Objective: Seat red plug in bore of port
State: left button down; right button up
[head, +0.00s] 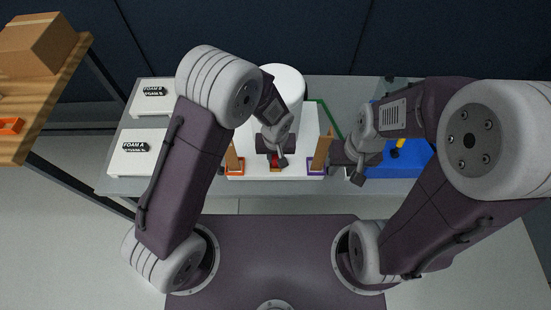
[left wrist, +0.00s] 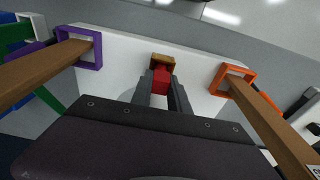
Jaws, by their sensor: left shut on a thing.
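The red plug (left wrist: 161,79) is between the fingers of my left gripper (left wrist: 162,92), which is shut on it. In the left wrist view the plug's far end is at a small brown-orange square port (left wrist: 162,61) on the white block; I cannot tell how deep it sits in the bore. In the head view a bit of the red plug (head: 275,161) shows under my left gripper (head: 278,158), at the white block's front. My right gripper (head: 357,174) is to the right, beside the purple frame, apart from the plug; its jaws are unclear.
An orange frame (head: 235,172) and a purple frame (head: 317,171) with wooden bars flank the port. A white tank (head: 287,82) stands behind. White foam boxes (head: 140,148) lie left, a blue bin (head: 412,160) right. A wooden shelf (head: 50,105) holds a cardboard box (head: 38,44).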

aim_at(275, 167)
pick_arm(q)
jog(key=shift+f, duration=0.55)
jog(key=shift+f, duration=0.1)
jog(key=c, duration=1.3)
grip_release()
jog(key=shift+o, duration=0.2)
jog(key=shift+r, duration=0.3)
notch_tip(275, 167, up, 12)
jog(key=s+p, duration=0.1)
jog(key=p, duration=0.1)
jog(key=shift+s+f+p, duration=0.15)
jog(key=shift+s+p, duration=0.1)
jog(key=shift+p, duration=0.05)
